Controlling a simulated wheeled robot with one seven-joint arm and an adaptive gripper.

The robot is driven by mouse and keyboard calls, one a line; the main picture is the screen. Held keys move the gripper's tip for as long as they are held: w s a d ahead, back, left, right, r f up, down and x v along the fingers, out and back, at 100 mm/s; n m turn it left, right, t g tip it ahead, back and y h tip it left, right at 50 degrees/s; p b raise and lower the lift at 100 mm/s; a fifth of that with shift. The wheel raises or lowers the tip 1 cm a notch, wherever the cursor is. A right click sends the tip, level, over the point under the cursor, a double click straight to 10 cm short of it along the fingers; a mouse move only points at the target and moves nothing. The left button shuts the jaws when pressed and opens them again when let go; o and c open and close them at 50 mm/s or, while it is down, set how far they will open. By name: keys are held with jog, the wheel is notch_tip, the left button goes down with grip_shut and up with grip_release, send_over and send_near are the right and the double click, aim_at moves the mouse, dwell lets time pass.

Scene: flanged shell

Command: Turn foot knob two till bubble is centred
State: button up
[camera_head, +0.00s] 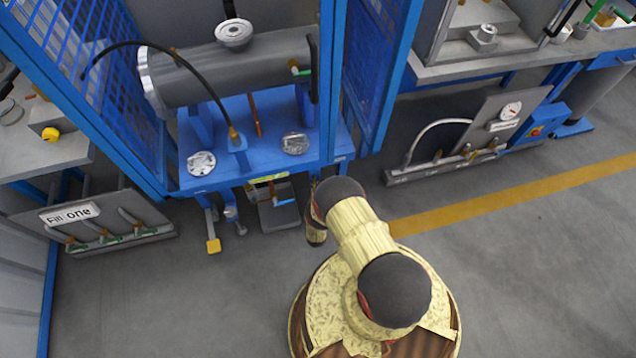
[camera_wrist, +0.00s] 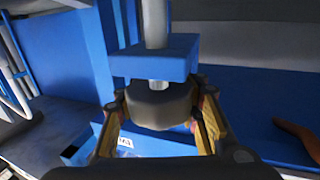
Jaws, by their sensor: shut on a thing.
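A round grey-brown foot knob (camera_wrist: 160,108) sits at the middle of the wrist view, on a pale rod against a blue plate (camera_wrist: 155,60). My gripper (camera_wrist: 159,112) is shut on the knob, with one yellow finger on its left and one on its right. In the head view my arm reaches to the front right of the blue stand (camera_head: 262,130), and its own links hide the fingers and the held knob. A small white label (camera_wrist: 125,142) shows below the knob, too small to read. I cannot make out a bubble in either view.
A grey flanged cylinder (camera_head: 255,72) lies on the blue stand, with a black hose beside it. Blue mesh panels (camera_head: 75,50) flank the stand. The grey floor (camera_head: 200,310) at front left is clear.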

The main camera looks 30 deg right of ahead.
jog(key=shift+s+d+m+g+h, duration=0.35)
jog(key=shift+m+g+h, duration=0.85)
jog(key=shift+g, duration=0.35)
jog(key=shift+s+d+m+g+h, duration=0.2)
jog(key=shift+s+m+g+h, duration=0.2)
jog(key=shift+m+g+h, duration=0.95)
jog(key=shift+s+d+m+g+h, duration=0.35)
jog(key=shift+m+g+h, duration=0.7)
jog(key=shift+g, duration=0.65)
jog(key=o, duration=1.3)
jog(key=shift+o, duration=0.5)
